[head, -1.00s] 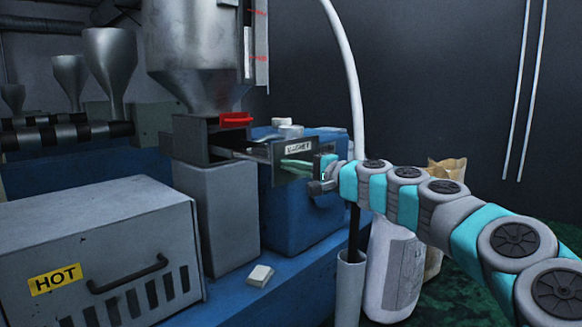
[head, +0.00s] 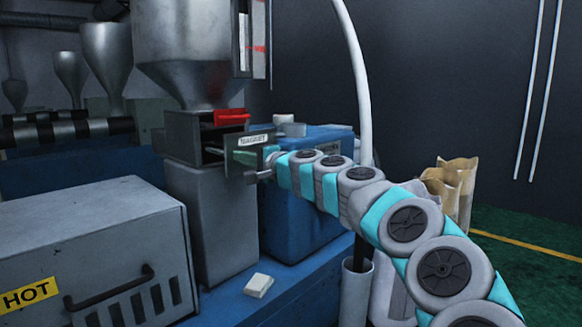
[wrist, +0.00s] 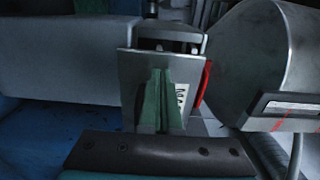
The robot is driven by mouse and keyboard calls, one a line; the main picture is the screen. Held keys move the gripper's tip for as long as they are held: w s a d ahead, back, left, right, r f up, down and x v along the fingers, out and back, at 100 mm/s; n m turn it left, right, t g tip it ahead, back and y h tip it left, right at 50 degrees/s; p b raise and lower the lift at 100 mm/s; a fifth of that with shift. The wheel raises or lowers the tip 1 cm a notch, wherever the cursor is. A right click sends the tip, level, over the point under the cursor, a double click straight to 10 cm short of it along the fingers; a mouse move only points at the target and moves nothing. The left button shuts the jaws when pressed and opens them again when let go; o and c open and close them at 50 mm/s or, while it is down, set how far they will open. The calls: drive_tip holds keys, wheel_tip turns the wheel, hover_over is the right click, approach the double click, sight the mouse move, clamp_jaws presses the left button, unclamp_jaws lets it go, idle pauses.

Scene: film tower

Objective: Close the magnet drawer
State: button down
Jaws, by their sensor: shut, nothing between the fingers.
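The magnet drawer (head: 255,140) shows its labelled metal front a short way out from the grey housing (head: 182,140) under the big hopper. A gap still shows between the front and the housing. My gripper (head: 258,172) is shut and empty, right at the drawer front by the handle. The arm hides part of the front, and I cannot tell exactly where it touches.
A red part (head: 231,117) sits on the housing above the drawer. A HOT-labelled box (head: 90,240) stands at lower left. A small white block (head: 258,285) lies on the blue base. A white hose (head: 358,90) rises behind my arm. Paper sacks (head: 455,185) stand at right.

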sight(213, 147)
drive_tip(key=p+x, duration=0.3)
drive_tip(key=x, duration=0.9)
drive_tip(key=shift+w+a, duration=0.1)
drive_tip(key=shift+a, duration=0.05)
drive_tip(key=shift+w+a+r+p, duration=0.1)
drive_tip(key=shift+w+a+p, duration=0.1)
drive_tip(key=shift+a+p, duration=0.1)
drive_tip(key=shift+r, duration=0.25)
